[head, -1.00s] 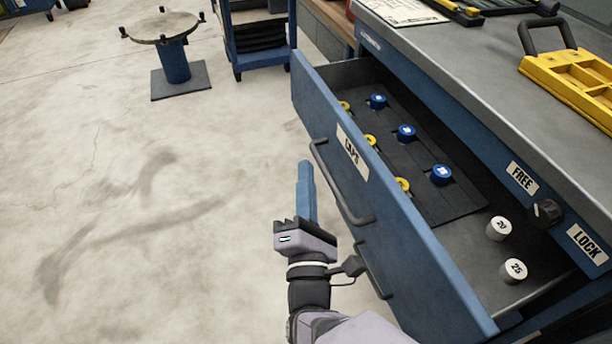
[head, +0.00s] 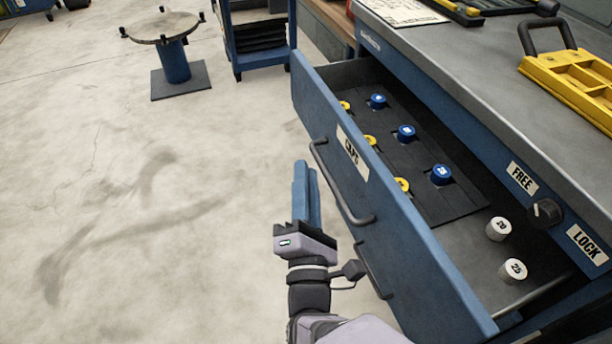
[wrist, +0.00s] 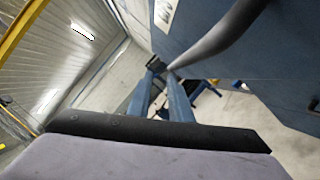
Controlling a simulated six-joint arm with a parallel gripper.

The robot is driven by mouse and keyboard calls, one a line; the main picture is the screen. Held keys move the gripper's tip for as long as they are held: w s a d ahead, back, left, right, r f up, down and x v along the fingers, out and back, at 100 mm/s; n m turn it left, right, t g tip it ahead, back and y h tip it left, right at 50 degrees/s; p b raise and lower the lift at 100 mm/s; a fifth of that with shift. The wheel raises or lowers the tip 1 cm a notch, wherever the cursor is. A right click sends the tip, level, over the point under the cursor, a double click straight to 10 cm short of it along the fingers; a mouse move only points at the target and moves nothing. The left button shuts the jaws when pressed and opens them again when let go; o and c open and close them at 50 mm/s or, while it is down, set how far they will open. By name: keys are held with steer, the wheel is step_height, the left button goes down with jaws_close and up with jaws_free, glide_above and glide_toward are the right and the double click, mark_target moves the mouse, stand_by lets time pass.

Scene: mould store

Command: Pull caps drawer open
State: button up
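The blue caps drawer (head: 425,255) stands far out of the cabinet, with its CAPS label (head: 353,155) on the front. Its dark bar handle (head: 335,186) shows whole in the head view. The handle (wrist: 222,38) also crosses the upper part of the wrist view, beside the drawer front (wrist: 275,50). My gripper (head: 307,168) is just left of the handle, in front of the drawer. Its two blue fingers are apart with a gap between them, also in the wrist view (wrist: 161,72). Nothing is held. The handle is not between the fingers in the head view.
Blue caps (head: 406,132), yellow caps (head: 402,184) and two pale cylinders (head: 498,228) are in the drawer. A black knob (head: 545,212) sits between FREE and LOCK labels. A lower handle (head: 373,270) is below.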

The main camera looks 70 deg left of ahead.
mark_target(331, 179)
steer(key=v, duration=0.7)
steer(key=shift+p, duration=0.4)
steer(key=shift+o, duration=0.5)
steer(key=shift+o, duration=0.8)
steer(key=shift+w, duration=0.1)
steer(key=w+m+p, duration=0.1)
steer(key=p, duration=0.1)
steer(key=w+d+m+h+p, duration=0.1)
steer(key=m+p, duration=0.1)
steer(key=w+r+m+p, duration=0.1)
steer(key=m, duration=0.1)
steer(key=shift+w+d+h+p, duration=0.25)
steer(key=shift+d+h+p, duration=0.1)
steer(key=shift+h+p, duration=0.05)
steer(key=shift+x, duration=3.55)
